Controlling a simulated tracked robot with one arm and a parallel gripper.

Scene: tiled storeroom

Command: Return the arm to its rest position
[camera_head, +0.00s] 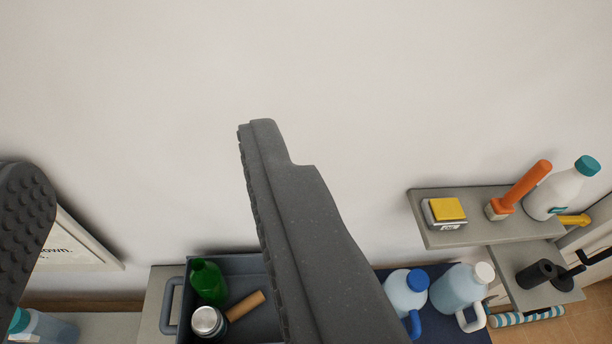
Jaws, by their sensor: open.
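My gripper (140,150) is open, with one dark grey finger at the left edge and the other rising through the middle of the view. Nothing is between the fingers. They stand out in front of a plain pale wall (400,80), above a grey crate and the furniture below. The right finger hides part of the crate and what lies behind it.
A grey crate (172,308) holds a green bottle (208,282), a metal-lidded jar (208,321) and a brown cylinder (245,305). Jugs (461,287) stand on a blue surface (445,328). Right shelves (440,238) carry a brush (520,188) and a white bottle (562,190).

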